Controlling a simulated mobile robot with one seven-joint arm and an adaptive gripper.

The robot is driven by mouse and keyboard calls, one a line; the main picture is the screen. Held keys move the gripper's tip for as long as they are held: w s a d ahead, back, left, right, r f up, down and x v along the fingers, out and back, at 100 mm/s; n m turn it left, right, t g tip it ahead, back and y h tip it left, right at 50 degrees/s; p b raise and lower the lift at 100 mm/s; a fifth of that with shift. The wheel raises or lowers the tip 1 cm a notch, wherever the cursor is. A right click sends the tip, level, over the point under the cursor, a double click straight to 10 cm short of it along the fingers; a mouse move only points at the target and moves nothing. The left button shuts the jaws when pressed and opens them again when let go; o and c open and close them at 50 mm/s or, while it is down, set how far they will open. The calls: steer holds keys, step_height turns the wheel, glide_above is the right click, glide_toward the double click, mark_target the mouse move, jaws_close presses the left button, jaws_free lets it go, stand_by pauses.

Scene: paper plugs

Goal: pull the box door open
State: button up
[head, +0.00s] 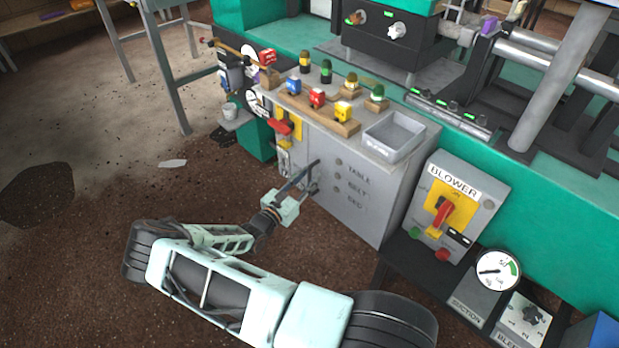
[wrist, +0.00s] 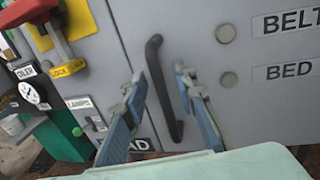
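The grey box (head: 365,215) has a flat front with a door bearing TABLE, BELT and BED labels. In the wrist view the door (wrist: 205,55) fills much of the picture and looks shut. A dark curved bar handle (wrist: 156,60) stands upright on it. My gripper (head: 305,178) is at the left part of the box front. In the wrist view my gripper (wrist: 160,82) is open, one blue-grey finger on each side of the handle. I cannot tell whether either finger touches it. In the head view the gripper hides most of the handle.
A red lever on a yellow LOCK plate (wrist: 74,68) is left of the handle. Coloured switches and a grey tray (head: 395,137) sit on the box top. A BLOWER switch box (head: 478,195) and gauge stand at right. The floor (head: 110,200) at left is mostly clear.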

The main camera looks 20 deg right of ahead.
steer(key=shift+w+d, duration=0.15)
steer(key=shift+d, duration=0.1)
jaws_close()
stand_by(0.3)
